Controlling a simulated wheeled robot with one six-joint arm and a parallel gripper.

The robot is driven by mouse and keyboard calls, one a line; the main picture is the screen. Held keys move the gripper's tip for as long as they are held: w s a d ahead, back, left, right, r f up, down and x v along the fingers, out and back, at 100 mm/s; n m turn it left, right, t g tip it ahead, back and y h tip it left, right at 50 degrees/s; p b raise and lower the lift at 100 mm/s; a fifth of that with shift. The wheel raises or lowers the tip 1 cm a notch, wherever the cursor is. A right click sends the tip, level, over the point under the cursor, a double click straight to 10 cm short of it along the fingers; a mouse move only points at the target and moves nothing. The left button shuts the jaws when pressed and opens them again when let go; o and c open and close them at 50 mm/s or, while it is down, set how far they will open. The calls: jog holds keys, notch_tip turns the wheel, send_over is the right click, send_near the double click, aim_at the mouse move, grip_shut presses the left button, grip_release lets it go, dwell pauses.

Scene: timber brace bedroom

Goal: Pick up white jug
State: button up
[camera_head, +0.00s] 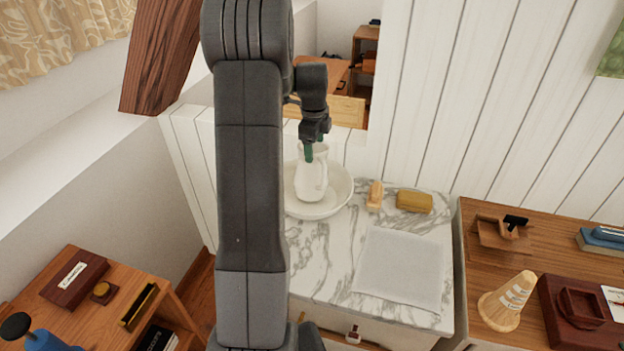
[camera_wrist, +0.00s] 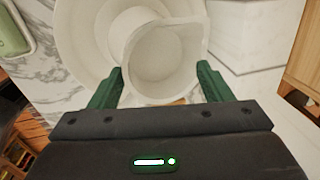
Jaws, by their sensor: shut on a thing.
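The white jug (camera_head: 311,180) is upright in or just over a wide white basin (camera_head: 334,198) on a marble-topped washstand. My gripper (camera_head: 310,152) comes down from above, its green fingers at the jug's top. In the wrist view my gripper (camera_wrist: 161,78) has one finger on each side of the jug's open mouth (camera_wrist: 165,75) and is shut on its upper part. The basin (camera_wrist: 82,45) shows below and around the jug. I cannot tell whether the jug's base touches the basin.
A wooden brush (camera_head: 375,195), a yellow soap-like block (camera_head: 414,202) and a white cloth (camera_head: 400,268) lie on the marble top (camera_head: 325,262). A wooden dresser (camera_head: 480,262) with small objects stands right. A white panelled wall (camera_head: 455,120) rises behind; a timber brace (camera_head: 160,55) slants upper left.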

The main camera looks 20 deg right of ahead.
aim_at(311, 170)
jog(key=shift+g+y, duration=0.4)
jog(key=shift+g, duration=0.3)
jog(key=s+f, duration=0.1)
jog(key=s+a+f, duration=0.1)
jog(key=f, duration=0.1)
jog(key=s+a+f, duration=0.1)
jog(key=f, duration=0.1)
jog(key=shift+s+a+f, duration=0.15)
jog(key=shift+s+a, duration=0.05)
jog(key=shift+s, duration=0.05)
jog(key=c, duration=0.7)
jog(key=shift+d, duration=0.1)
jog(key=shift+c, duration=0.2)
jog(key=r, duration=0.3)
jog(key=w+r, duration=0.1)
jog(key=r, duration=0.5)
jog(key=shift+w+r+b, duration=0.1)
jog(key=shift+w+b, duration=0.25)
jog(key=shift+w, duration=0.05)
grip_shut()
jog(key=shift+s+d+r, duration=0.1)
jog(key=shift+d+r, duration=0.1)
jog(key=shift+r, duration=0.25)
jog(key=o, duration=1.6)
grip_release()
jog(key=shift+r, duration=0.1)
jog(key=shift+o, duration=0.2)
